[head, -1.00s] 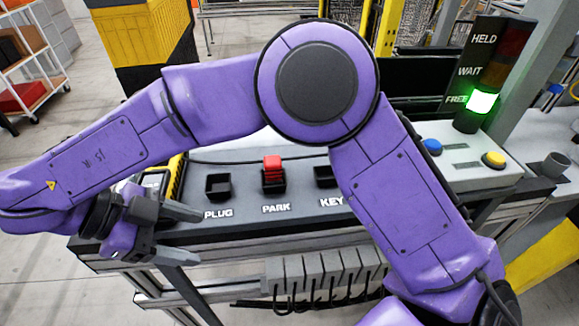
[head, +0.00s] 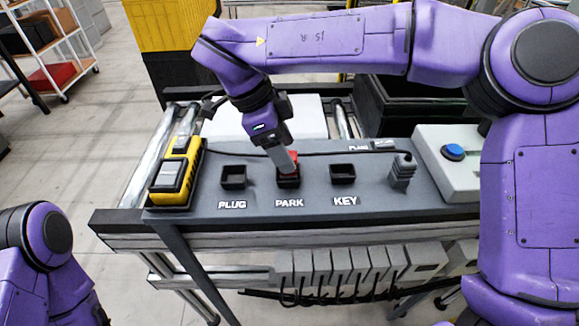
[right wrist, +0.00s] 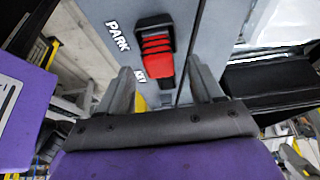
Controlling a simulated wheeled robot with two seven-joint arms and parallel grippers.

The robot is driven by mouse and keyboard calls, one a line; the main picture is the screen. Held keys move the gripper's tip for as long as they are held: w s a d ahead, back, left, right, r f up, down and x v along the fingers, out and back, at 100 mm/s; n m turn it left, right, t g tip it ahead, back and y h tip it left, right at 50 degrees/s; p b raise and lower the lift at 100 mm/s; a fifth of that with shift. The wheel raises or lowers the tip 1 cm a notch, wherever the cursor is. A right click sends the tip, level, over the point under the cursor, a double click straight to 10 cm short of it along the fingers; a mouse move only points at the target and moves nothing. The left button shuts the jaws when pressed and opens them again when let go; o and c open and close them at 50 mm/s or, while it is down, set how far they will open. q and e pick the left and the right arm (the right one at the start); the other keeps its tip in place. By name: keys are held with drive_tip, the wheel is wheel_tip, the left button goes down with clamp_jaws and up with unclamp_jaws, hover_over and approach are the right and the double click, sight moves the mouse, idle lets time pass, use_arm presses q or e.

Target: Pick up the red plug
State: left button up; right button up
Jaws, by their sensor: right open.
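The red plug (head: 293,157) stands in the black socket marked PARK (head: 288,182), the middle one of three on the grey panel. In the right wrist view the ribbed red plug (right wrist: 157,52) shows between the two finger lines. My right gripper (head: 284,160) points down at the plug and hides part of it in the head view. In the right wrist view the right gripper (right wrist: 162,80) is open, with a finger to each side of the plug's near end. I cannot tell whether the fingers touch it. My left gripper is out of view.
The PLUG socket (head: 233,178) and KEY socket (head: 342,174) look empty. A yellow-black device (head: 176,172) stands at the panel's left end. A grey connector (head: 402,170) with a cable stands right of KEY. A box with a blue button (head: 453,152) is further right.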

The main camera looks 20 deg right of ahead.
sight(293, 154)
drive_tip(key=x, duration=0.2)
drive_tip(key=shift+d+f, duration=0.2)
drive_tip(key=shift+f, duration=0.1)
drive_tip(key=c, duration=1.1)
drive_tip(key=shift+r, duration=0.1)
